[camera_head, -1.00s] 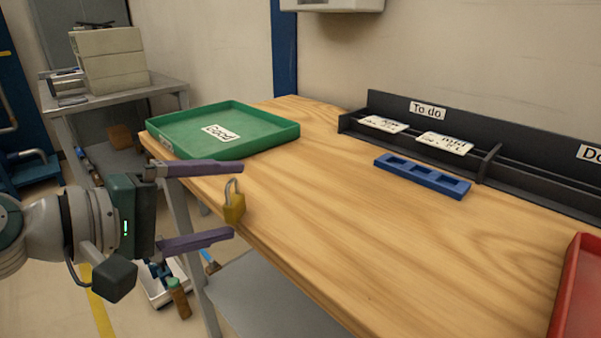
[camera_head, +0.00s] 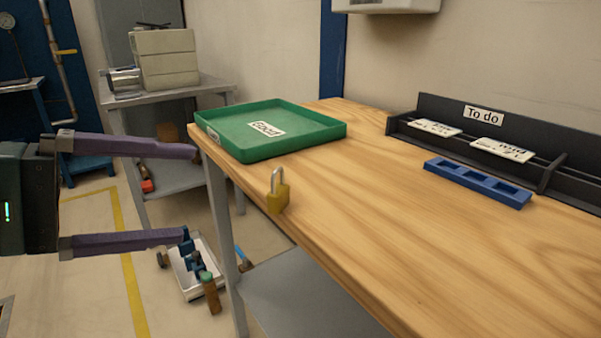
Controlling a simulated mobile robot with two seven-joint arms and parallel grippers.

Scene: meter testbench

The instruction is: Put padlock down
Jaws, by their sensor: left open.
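A brass padlock (camera_head: 278,196) with a grey shackle stands upright on the wooden table (camera_head: 400,240), close to its left front edge. My left gripper (camera_head: 188,194) is open and empty, with its two purple fingers spread one above the other. It is to the left of the padlock, off the table's edge, and apart from it. My right gripper is not in view.
A green tray (camera_head: 334,131) labelled Good lies behind the padlock. A blue slotted block (camera_head: 477,184) and a black To do rack (camera_head: 457,110) with cards are at the back right. The table's middle is clear. A grey side table (camera_head: 215,84) stands behind.

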